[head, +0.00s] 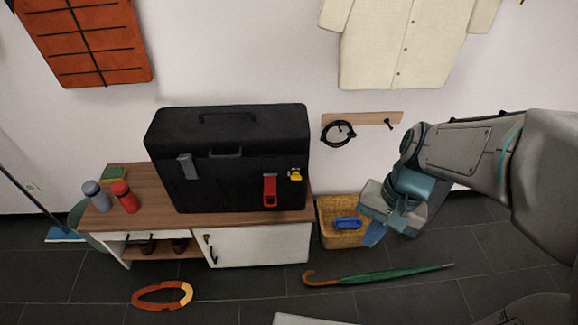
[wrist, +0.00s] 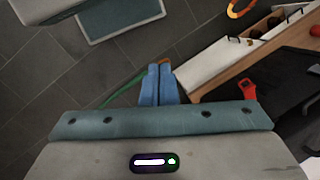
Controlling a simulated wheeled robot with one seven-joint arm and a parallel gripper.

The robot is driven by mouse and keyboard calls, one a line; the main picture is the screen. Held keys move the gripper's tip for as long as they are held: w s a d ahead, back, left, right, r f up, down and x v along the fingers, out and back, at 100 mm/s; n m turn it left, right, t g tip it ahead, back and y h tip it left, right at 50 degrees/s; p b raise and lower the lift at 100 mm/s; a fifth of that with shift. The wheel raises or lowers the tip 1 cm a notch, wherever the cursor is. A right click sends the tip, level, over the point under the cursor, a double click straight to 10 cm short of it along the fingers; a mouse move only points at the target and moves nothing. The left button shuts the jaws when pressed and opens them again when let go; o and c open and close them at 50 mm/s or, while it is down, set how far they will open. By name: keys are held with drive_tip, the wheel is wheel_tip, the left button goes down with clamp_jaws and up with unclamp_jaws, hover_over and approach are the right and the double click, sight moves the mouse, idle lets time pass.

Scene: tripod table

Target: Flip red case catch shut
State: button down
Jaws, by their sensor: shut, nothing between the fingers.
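A large black case (head: 235,150) stands upright on a wooden-topped bench. Its red catch (head: 270,190) is low on the right part of the front face, with its lever pointing down; I cannot tell how far it stands off the case. The red catch also shows in the wrist view (wrist: 247,89), right of my fingers. My gripper (head: 374,235) is right of the case and bench, above the floor near the basket, clear of the catch. Its blue fingers are together and empty in the wrist view (wrist: 159,84).
A grey catch (head: 187,166) and a yellow fitting (head: 295,174) are also on the case front. Red (head: 124,196) and grey (head: 96,195) bottles stand on the bench (head: 145,178). A wicker basket (head: 340,237), green umbrella (head: 390,275) and orange loop (head: 162,295) are on the floor.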

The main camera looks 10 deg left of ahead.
drive_tip(key=w+a+f+m+g+y+b, duration=0.25)
drive_tip(key=a+f+m+y+b, duration=0.3)
drive_tip(key=f, duration=0.45)
drive_tip(key=w+a+f+m+g+y+b, duration=0.1)
drive_tip(key=a+f+m+g+y+b, duration=0.3)
drive_tip(key=a+f+y+b, duration=0.45)
drive_tip(key=w+f+m+t+y+b, duration=0.3)
drive_tip(key=w+f+m+t, duration=0.2)
drive_tip(key=f+m+t, duration=0.3)
drive_tip(key=w+f+m+t+y+b, duration=0.3)
drive_tip(key=w+f+m+t, duration=0.2)
drive_tip(key=f+m+t, duration=0.4)
drive_tip(key=shift+a+f+m+y+b, duration=0.3)
drive_tip(key=shift+f+m+y+b, duration=0.1)
drive_tip(key=shift+m, duration=0.85)
drive_tip(key=w+d+r+b+x, duration=0.1)
drive_tip(key=b+x, duration=0.1)
drive_tip(key=x, duration=1.1)
drive_tip(key=shift+w+d+r, duration=0.25)
drive_tip(key=shift+w+d, duration=0.05)
drive_tip(key=shift+d, duration=0.1)
